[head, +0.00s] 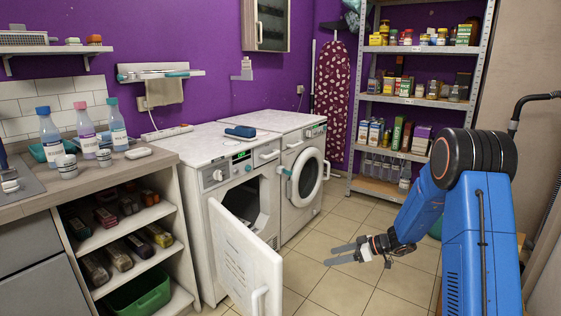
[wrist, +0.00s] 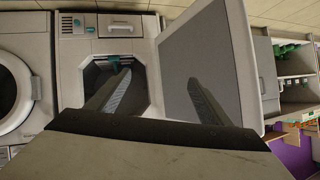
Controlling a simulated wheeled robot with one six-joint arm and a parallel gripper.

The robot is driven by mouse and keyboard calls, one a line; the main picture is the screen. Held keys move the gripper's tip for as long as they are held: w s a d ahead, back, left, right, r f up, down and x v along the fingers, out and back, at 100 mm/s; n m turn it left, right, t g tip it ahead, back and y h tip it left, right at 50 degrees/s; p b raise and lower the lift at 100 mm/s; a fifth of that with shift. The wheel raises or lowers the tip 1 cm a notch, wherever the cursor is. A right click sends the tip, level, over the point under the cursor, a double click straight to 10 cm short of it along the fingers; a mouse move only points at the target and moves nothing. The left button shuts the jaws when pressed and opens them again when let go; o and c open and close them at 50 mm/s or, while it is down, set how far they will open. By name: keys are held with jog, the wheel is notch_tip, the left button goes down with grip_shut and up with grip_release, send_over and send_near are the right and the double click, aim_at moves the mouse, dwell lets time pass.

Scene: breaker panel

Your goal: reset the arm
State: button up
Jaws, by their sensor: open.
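My blue arm (head: 425,208) stands at the right in the head view, bent down from its black joint. My gripper (head: 343,254) is held out to the left above the tiled floor, its two fingers apart with nothing between them. In the wrist view my gripper (wrist: 160,92) shows both fingers spread and empty. They point toward the open machine (wrist: 105,50) and its open door (wrist: 205,65), and look clear of both.
The white machine's door (head: 245,262) hangs open into the floor space left of my gripper. A washer (head: 302,180) with a round door stands beside it. A metal shelf (head: 395,154) is behind my arm. Tiled floor (head: 325,290) is free around the gripper.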

jog(key=s+a+r+m+g+h, duration=0.1)
jog(key=s+r+m+h, duration=0.1)
jog(key=s+r, duration=0.8)
jog(key=s+a+r+m+g+h, duration=0.1)
jog(key=s+r+g+h, duration=0.1)
jog(key=s+r, duration=0.8)
jog(key=s+d+m+t+h, duration=0.1)
jog(key=s+d+m+h, duration=0.1)
jog(key=s, duration=0.6)
jog(key=s+d+r+m+t+h, duration=0.1)
jog(key=s+d+m+h, duration=0.2)
jog(key=s, duration=0.6)
jog(key=s+d+r+m+t+h, duration=0.1)
jog(key=s+d+m+t+h, duration=0.1)
jog(key=s, duration=0.7)
jog(key=d+m, duration=0.1)
jog(key=d, duration=0.1)
jog(key=shift+s+d+r+h, duration=0.2)
jog(key=shift+d+h, duration=0.1)
jog(key=shift+d, duration=0.1)
